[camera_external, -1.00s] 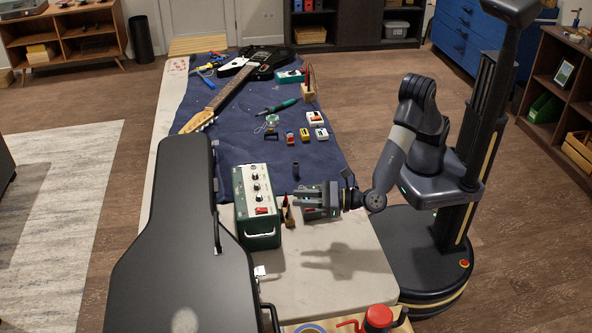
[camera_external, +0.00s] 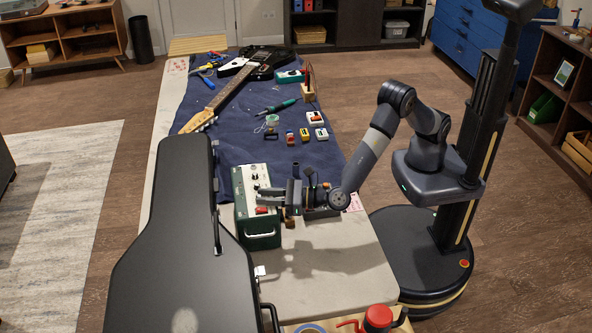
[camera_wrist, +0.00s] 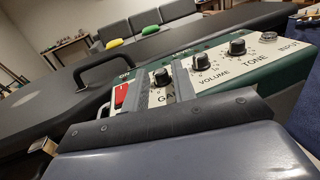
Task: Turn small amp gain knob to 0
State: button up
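The small green amp (camera_external: 262,238) stands on the table, its pale control panel facing up. In the wrist view, the black gain knob (camera_wrist: 162,77) sits on the panel (camera_wrist: 218,82), between the red power switch (camera_wrist: 121,95) and the volume knob (camera_wrist: 202,62). The tone knob (camera_wrist: 237,47) is farther right. My gripper (camera_external: 259,195) reaches over the panel from the right. In the wrist view, its two grey fingers (camera_wrist: 158,70) are apart, with the gain knob showing between them. I cannot tell whether either finger touches the knob. The "GAIN" label is partly hidden, and the knob's setting is unclear.
A black guitar case (camera_external: 175,235) lies close along the amp's left side. A blue mat (camera_external: 240,150) beyond the amp holds a guitar (camera_external: 262,62), pedals and tools. Bare pale tabletop (camera_external: 335,265) lies in front and to the right.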

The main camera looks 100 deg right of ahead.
grip_shut()
jog(key=shift+f+b, duration=0.15)
jog(key=shift+b, duration=0.4)
jog(key=shift+d+n+y+b, duration=0.15)
jog(key=shift+n+y+b, duration=0.45)
jog(key=shift+y+b, duration=0.45)
jog(key=n+y+b, duration=0.1)
jog(key=b, duration=0.1)
jog(key=y+b, duration=0.1)
jog(key=b, duration=0.2)
jog(key=shift+d+n+t+y, duration=0.2)
jog(key=shift+n+t+y, duration=0.1)
jog(key=shift+n+y, duration=0.1)
jog(key=shift+n+y+b, duration=0.3)
jog(key=shift+y+b, duration=0.25)
jog(key=shift+b, duration=0.65)
jog(key=shift+d+r+n+y+b, duration=0.1)
jog(key=shift+r+n+y+b, duration=0.15)
jog(key=shift+n+y+b, duration=0.6)
jog(key=shift+m+h, duration=0.25)
jog(key=shift+m, duration=0.1)
jog(key=shift+o, duration=0.3)
grip_release()
